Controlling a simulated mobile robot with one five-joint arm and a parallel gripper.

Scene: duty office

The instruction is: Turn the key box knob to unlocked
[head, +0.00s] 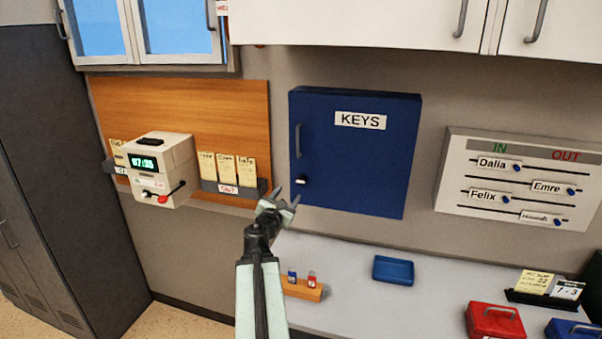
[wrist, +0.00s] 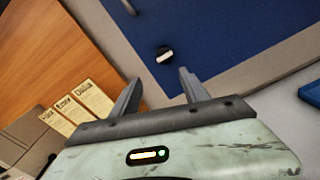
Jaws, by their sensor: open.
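The blue key box (head: 360,155) with a "KEYS" label hangs on the wall with its door closed. Its knob (head: 302,180) is small and black with a white bar, low on the door's left side below a vertical handle (head: 298,140). In the wrist view the knob (wrist: 165,54) shows ahead of and between my finger directions, apart from the fingertips. My gripper (head: 285,192) is open and empty, just below and left of the knob in the head view. It also shows in the wrist view (wrist: 160,80). Any lock markings are too small to read.
A time clock (head: 158,170) and card racks are on the wooden board (head: 185,110) at left. An in/out board (head: 520,178) hangs at right. The counter (head: 350,305) below holds a wooden stamp holder (head: 303,290), a blue tray (head: 393,269) and a red box (head: 494,320).

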